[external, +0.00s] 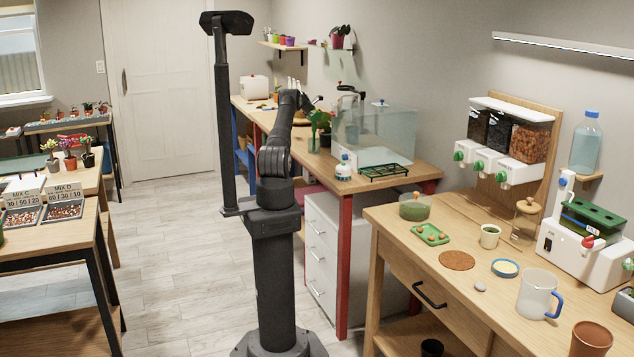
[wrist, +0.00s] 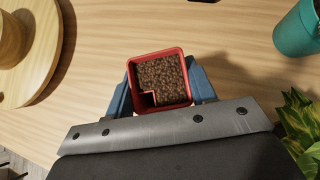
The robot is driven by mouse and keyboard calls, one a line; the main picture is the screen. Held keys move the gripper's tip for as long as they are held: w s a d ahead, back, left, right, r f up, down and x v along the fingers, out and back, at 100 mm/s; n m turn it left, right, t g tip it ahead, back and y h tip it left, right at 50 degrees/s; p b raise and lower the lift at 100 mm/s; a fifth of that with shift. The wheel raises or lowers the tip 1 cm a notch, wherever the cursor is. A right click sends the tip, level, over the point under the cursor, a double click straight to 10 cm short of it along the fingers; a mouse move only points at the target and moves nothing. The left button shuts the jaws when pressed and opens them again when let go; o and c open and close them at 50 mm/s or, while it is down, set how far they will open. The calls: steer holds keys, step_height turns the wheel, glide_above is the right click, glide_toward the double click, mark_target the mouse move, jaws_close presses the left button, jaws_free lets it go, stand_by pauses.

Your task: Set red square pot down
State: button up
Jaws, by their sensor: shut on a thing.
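The red square pot (wrist: 165,107) is in the middle of the wrist view, seen from above. It is filled with brown granules, with a small dark square notch at its lower left corner. My gripper (wrist: 161,84) is shut on it, with one blue finger against its left side and one against its right. Pale wooden tabletop (wrist: 235,62) lies beneath the pot. I cannot tell whether its base touches the wood. In the external view my arm reaches over the far bench (external: 408,172), and the pot cannot be clearly made out there.
In the wrist view a round wooden piece (wrist: 30,70) is at the left. A teal pot (wrist: 297,35) is at the upper right and a leafy plant (wrist: 300,125) at the lower right. A clear tank (external: 385,135) and a green rack (external: 384,171) stand on the far bench.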

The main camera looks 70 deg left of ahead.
mark_target(319, 128)
steer(key=shift+s+a+f, duration=0.2)
steer(key=shift+a+f, duration=0.1)
steer(key=shift+a, duration=0.1)
steer(key=shift+f, duration=1.9)
steer(key=shift+f, duration=0.15)
steer(key=o, duration=1)
steer(key=shift+r, duration=0.2)
steer(key=v, duration=1.2)
steer(key=shift+f, duration=0.1)
